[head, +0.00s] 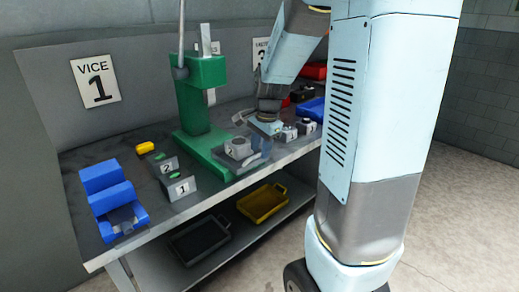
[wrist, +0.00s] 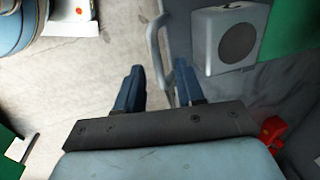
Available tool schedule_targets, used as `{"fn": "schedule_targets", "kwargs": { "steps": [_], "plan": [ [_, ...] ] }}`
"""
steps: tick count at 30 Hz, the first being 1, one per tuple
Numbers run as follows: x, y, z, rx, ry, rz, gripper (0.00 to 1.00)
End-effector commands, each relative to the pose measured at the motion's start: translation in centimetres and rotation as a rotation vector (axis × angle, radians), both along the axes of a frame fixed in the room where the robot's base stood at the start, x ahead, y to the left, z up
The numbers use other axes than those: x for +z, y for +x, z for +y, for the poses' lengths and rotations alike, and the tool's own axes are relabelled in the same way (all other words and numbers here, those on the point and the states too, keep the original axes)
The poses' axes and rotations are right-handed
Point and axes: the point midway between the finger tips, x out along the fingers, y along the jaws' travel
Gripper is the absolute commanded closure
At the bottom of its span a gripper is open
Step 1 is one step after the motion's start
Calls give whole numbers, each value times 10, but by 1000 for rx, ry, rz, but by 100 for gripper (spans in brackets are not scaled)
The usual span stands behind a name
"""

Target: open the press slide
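The green press (head: 205,95) stands on the bench below my arm. Its grey slide (head: 238,149) sits at the foot, near the bench's front edge. In the wrist view the slide (wrist: 229,40) is a pale block with a dark round face, and a curved grey handle (wrist: 154,42) is on its left. My gripper (head: 264,140) is over the slide's right side. In the wrist view my gripper (wrist: 159,68) has its two dark blue fingers apart, with the handle lined up with the gap. I cannot tell whether the handle is between the fingers or beyond them.
A blue vice (head: 112,198) and number cards (head: 179,188) stand left of the press. Small grey blocks (head: 290,132) and a blue bin (head: 311,108) are to the right. A yellow tray (head: 262,203) and a black tray (head: 199,241) lie on the lower shelf.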

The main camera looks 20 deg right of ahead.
Motion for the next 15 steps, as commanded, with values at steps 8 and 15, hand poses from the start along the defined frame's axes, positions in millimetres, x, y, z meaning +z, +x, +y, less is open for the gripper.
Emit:
{"fn": "schedule_targets", "kwargs": {
  "steps": [8,15],
  "plan": [
    [45,-8,-2,1,-1,-7,62],
    [91,-18,-5,0,-2,-5,62]
  ]
}}
